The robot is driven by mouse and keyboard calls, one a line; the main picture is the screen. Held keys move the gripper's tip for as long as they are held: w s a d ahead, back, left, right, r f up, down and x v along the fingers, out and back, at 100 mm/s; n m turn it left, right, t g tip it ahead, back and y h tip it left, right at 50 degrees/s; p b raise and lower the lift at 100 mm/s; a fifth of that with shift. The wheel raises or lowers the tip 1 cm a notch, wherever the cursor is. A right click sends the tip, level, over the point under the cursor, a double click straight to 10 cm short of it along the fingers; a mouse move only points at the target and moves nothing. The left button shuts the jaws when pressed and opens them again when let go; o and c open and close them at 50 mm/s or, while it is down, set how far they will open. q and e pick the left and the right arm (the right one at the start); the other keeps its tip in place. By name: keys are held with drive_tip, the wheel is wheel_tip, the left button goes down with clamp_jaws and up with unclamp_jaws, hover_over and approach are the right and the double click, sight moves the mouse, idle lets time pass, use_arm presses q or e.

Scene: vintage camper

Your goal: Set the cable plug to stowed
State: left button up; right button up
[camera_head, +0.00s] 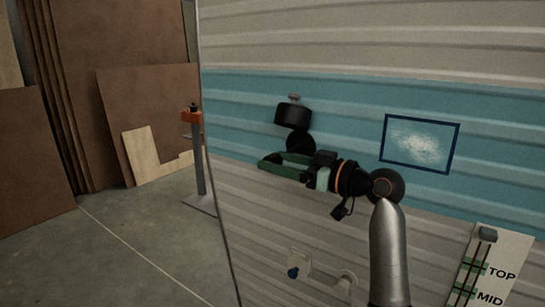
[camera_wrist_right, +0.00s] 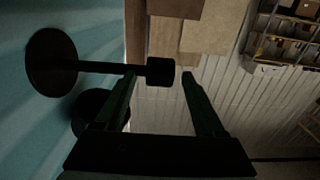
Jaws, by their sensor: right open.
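I cannot tell for sure which part is the cable plug. In the right wrist view, a black disc (camera_wrist_right: 50,62) on the wall carries a rod that ends in a black knob (camera_wrist_right: 161,71). My right gripper (camera_head: 272,159) is open, just below the fittings in the head view. In the wrist view the knob appears between its fingertips (camera_wrist_right: 158,76); contact cannot be told. My left gripper is not in view.
A framed panel (camera_head: 420,143) is to the right on the wall. Below are a blue-tipped fitting (camera_head: 293,272), a white round fitting (camera_head: 346,281) and a slider board marked TOP and MID (camera_head: 495,270).

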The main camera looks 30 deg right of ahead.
drive_tip(key=shift+x, duration=1.05)
clamp_jaws()
idle(0.7)
